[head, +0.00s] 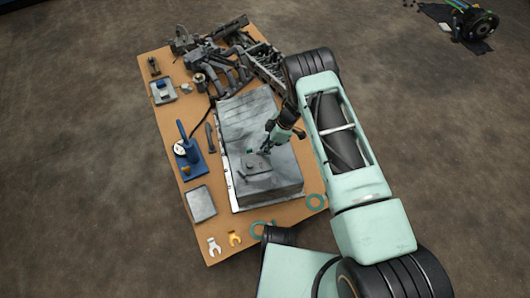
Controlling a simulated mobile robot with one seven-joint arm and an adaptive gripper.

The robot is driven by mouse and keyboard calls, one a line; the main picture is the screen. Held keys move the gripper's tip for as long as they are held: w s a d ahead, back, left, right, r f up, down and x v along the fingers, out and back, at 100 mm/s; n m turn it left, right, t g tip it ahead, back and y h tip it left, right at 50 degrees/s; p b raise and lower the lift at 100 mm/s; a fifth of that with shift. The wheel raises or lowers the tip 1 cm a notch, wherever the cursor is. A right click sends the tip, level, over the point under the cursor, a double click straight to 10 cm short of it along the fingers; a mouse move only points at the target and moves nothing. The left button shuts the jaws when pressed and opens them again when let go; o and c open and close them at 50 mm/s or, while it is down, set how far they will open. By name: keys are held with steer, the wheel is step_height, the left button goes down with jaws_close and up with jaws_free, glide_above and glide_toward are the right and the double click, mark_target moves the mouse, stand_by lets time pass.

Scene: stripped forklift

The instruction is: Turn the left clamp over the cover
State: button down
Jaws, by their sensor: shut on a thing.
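A small grey cover (256,166) lies on top of a large grey metal block (245,118) on the workbench. My gripper (266,148) reaches down from the upper right to the cover's far edge. It is shut on a small part there that appears to be a clamp. The fingers largely hide this part, and its angle over the cover is too small to make out. A small dark and green detail (250,152) shows just left of the fingertips. I cannot tell whether it is part of the same clamp or another one.
My arm passes over the bench's right side. Bare floor surrounds the bench.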

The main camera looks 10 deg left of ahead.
steer(key=n+b, duration=0.1)
steer(key=n, duration=0.1)
steer(key=n+g+b, duration=0.1)
steer(key=shift+w+a+f+n+h+b, duration=0.1)
steer(key=shift+w+f+n+h+b, duration=0.1)
steer(key=shift+n+h+b, duration=0.15)
steer(key=n+g+b, duration=0.1)
steer(key=n, duration=0.1)
steer(key=shift+r+n+h, duration=0.1)
steer(key=shift+n+h, duration=0.25)
steer(key=n+g+h, duration=0.1)
steer(key=n, duration=0.3)
steer(key=shift+a, duration=0.15)
steer(key=shift+n+g+h, duration=0.3)
steer(key=shift+n+h, duration=0.5)
steer(key=shift+n, duration=1.1)
steer(key=c, duration=2)
jaws_free()
steer(key=shift+c, duration=0.2)
steer(key=shift+r, duration=0.15)
